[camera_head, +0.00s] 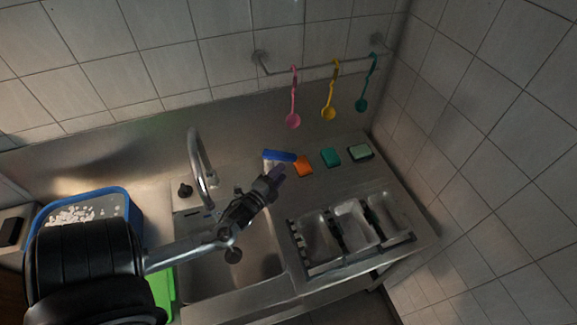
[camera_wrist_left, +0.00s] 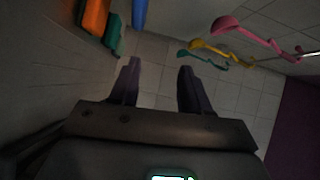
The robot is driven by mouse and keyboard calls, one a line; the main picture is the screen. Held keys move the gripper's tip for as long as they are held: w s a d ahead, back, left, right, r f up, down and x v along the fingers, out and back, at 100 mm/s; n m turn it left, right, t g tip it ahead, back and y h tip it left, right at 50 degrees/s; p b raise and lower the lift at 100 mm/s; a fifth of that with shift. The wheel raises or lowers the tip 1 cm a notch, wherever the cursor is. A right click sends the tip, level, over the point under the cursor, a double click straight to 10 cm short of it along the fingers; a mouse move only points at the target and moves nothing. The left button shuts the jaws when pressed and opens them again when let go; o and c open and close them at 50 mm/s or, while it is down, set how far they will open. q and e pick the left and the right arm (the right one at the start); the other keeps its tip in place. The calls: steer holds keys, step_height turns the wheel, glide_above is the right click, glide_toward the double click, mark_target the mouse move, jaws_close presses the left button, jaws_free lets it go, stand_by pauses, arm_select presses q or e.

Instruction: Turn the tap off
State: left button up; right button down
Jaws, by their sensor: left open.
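The tap (camera_head: 198,160) is a curved metal spout standing behind the sink (camera_head: 205,282). A dark knob (camera_head: 185,190) sits on the deck just left of the spout; I cannot tell from its look whether the tap is on. My left gripper (camera_head: 278,172) is to the right of the tap, over the right back side of the sink, pointing away from the tap. In the left wrist view its two fingers (camera_wrist_left: 157,85) are apart with nothing between them. The tap does not show in the wrist view. My right gripper is not seen.
A blue item (camera_head: 279,156), an orange sponge (camera_head: 303,166), a teal sponge (camera_head: 330,157) and a pale green one (camera_head: 360,152) lie behind a dish rack (camera_head: 352,256). Pink (camera_head: 293,100), yellow (camera_head: 331,95) and teal (camera_head: 366,85) ladles hang from a rail. A blue-rimmed tub (camera_head: 122,190) stands left.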

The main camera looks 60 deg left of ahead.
arm_select(q)
steer(key=b, duration=0.4)
glide_toward(292, 154)
steer(key=f, duration=0.1)
steer(key=shift+m, duration=0.3)
steer(key=b+x, duration=0.1)
steer(key=x, duration=0.8)
steer(key=shift+w+a, duration=0.1)
steer(key=shift+a, duration=0.05)
steer(key=shift+w+a, duration=0.35)
steer(key=shift+w, duration=0.3)
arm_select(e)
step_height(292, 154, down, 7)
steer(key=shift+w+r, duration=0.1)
arm_select(q)
steer(key=shift+c, duration=0.5)
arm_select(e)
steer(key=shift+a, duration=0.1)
arm_select(q)
jaws_close()
